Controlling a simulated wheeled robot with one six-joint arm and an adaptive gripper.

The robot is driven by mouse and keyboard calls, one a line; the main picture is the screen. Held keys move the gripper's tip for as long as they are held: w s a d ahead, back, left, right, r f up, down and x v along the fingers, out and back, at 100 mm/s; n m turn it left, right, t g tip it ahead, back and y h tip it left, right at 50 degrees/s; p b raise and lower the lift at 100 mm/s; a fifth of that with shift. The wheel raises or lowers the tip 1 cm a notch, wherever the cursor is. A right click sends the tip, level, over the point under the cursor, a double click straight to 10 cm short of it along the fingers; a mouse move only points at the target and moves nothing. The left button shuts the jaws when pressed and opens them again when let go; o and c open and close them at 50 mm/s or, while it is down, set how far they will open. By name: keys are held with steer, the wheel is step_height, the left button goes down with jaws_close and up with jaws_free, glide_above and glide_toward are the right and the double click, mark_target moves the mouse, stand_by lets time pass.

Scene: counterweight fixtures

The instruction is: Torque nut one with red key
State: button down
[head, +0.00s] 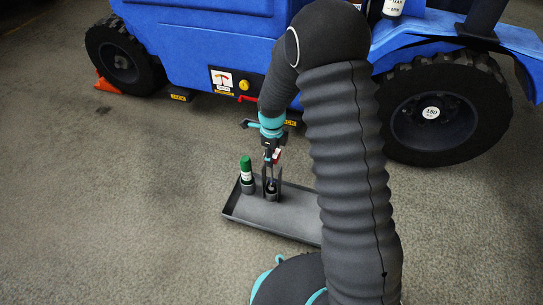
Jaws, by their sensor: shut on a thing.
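My gripper (271,180) points down over the grey tray (285,218), at a dark round holder (272,196) in it. It is shut on the red key (276,156), of which only a small red and white part shows between my gripper's parts. The key's lower end is at or in the holder; I cannot tell which. A green key (246,170) with a white label stands upright in another holder to the left. I cannot make out nut one; my arm covers part of the vehicle.
A blue vehicle (195,40) stands behind the tray, with black wheels (435,112), a gauge plate (221,80), a yellow knob (244,85) and a red handle (247,99). An orange chock (104,82) sits at the left wheel. The floor (110,200) at left is clear.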

steer(key=c, duration=1.4)
jaws_free()
jaws_close()
